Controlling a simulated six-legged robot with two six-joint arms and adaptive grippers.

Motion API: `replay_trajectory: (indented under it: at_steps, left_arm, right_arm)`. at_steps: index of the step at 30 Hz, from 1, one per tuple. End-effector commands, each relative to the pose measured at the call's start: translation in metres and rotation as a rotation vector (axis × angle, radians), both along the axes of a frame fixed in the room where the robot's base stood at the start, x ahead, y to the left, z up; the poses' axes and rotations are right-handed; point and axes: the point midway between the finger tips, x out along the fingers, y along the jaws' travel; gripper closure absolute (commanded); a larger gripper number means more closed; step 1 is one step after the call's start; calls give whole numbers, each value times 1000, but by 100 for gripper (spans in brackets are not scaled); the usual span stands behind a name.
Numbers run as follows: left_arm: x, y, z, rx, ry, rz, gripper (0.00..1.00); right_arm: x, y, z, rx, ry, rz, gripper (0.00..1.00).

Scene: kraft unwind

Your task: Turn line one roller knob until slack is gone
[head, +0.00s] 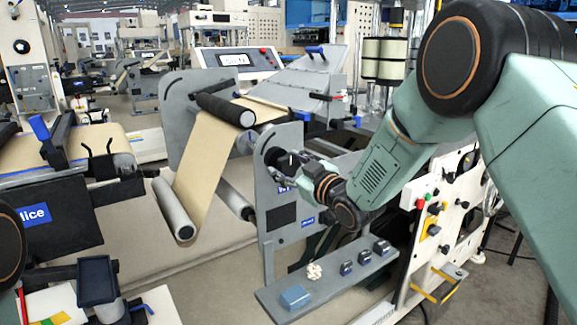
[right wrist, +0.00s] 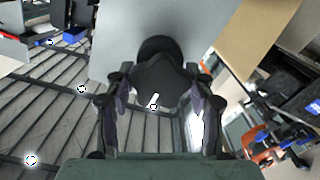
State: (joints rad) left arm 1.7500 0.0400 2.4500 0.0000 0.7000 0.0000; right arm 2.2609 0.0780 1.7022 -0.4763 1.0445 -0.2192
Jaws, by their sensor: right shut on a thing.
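The unwind stand has a grey side plate (head: 282,215) with a dark round knob (right wrist: 160,82) on its face. My right gripper (head: 288,164) reaches in from the right and is shut on this knob. In the right wrist view, the fingers (right wrist: 160,105) stand on both sides of the black knob, in front of the grey plate. A brown kraft web (head: 204,165) runs from a black upper roller (head: 226,109) down to a grey lower roller (head: 174,208). From this view I cannot tell how tight the web is. My left gripper is not in view.
A grey shelf (head: 330,284) below the knob holds a blue box (head: 295,297), a white crumpled piece (head: 314,271) and several small dark blocks. A control panel (head: 237,59) stands behind. A cream panel with buttons (head: 445,215) is close to my right arm.

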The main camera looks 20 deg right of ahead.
Motion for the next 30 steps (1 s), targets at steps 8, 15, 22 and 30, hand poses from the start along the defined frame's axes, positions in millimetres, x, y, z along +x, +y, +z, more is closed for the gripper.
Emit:
replay_trajectory:
  at_steps: [8, 15, 22, 30]
  left_arm:
    - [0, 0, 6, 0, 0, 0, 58]
    - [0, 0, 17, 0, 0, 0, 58]
    - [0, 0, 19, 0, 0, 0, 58]
    - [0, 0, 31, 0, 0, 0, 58]
  right_arm:
    - [0, 0, 1, 63, 24, 0, 77]
    - [0, 0, 1, 210, 78, 0, 77]
    - [0, 0, 0, 272, 99, 1, 77]
    - [0, 0, 1, 434, 160, 0, 77]
